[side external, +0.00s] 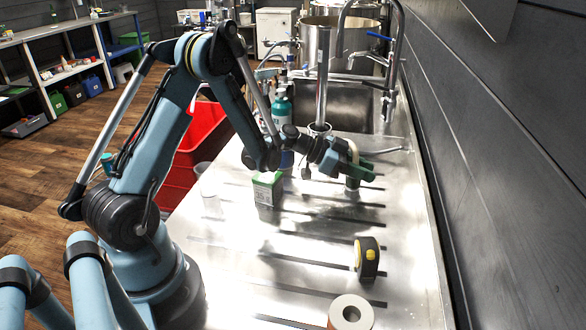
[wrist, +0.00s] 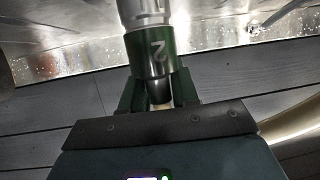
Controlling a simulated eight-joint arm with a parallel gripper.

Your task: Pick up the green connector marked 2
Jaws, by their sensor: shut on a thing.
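In the side external view my gripper (side external: 357,170) is over the steel counter (side external: 320,240), in front of the sink. There the connector is largely hidden by the fingers, and a small grey part shows below them. I cannot tell whether it touches the counter.
A green-and-white box (side external: 267,189), a clear cup (side external: 206,180) and a teal bottle (side external: 281,107) stand left of my gripper. A yellow-black tape measure (side external: 367,259) and a roll (side external: 350,313) are nearer. The sink (side external: 340,105) lies behind; a dark wall (side external: 500,200) is right.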

